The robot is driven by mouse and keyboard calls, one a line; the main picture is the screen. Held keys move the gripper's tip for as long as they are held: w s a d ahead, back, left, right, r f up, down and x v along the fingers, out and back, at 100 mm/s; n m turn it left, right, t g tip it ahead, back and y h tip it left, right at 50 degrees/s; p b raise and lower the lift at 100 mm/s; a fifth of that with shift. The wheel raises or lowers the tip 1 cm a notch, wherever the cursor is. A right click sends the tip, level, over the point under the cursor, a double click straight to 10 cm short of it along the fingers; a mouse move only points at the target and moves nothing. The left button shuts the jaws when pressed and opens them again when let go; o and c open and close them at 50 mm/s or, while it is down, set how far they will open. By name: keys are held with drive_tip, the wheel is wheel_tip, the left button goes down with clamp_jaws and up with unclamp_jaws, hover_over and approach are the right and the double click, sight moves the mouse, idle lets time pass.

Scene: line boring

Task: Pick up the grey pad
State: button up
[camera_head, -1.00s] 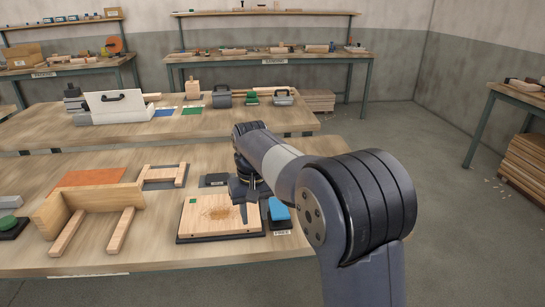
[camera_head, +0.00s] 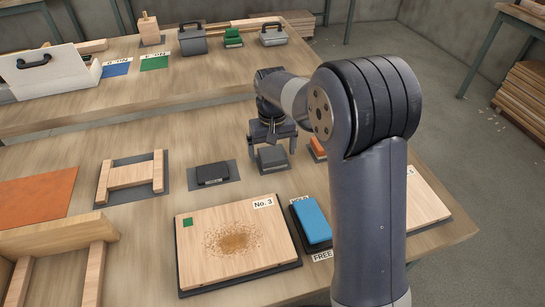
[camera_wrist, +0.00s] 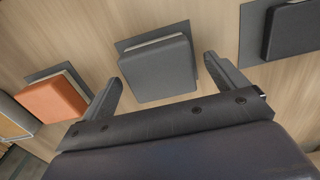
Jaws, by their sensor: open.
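The grey pad (camera_head: 272,158) lies on a dark mat on the near table, behind the blue pad. In the wrist view the grey pad (camera_wrist: 158,70) sits between the two open fingers, a little beyond their tips. My gripper (camera_head: 272,150) is open, just over the grey pad, and holds nothing. In the wrist view my gripper (camera_wrist: 165,75) has one finger at each side of the pad, apart from it as far as I can tell. The pad's exact height below the fingers is hard to judge.
A black pad (camera_head: 213,173) lies left of the grey one, an orange pad (camera_head: 318,147) right. A blue pad (camera_head: 312,220) and the No. 3 board (camera_head: 238,240) with crumbs are in front. My arm hides part of the right side.

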sight(273, 153)
drive_tip(key=shift+f, duration=0.7)
drive_tip(key=shift+s, duration=0.1)
drive_tip(key=shift+c, duration=0.4)
drive_tip(key=c, duration=1)
wheel_tip(273, 153, up, 10)
drive_tip(key=shift+r+p, duration=0.1)
drive_tip(key=shift+p, duration=0.45)
drive_tip(key=o, duration=0.5)
drive_tip(key=c, duration=0.4)
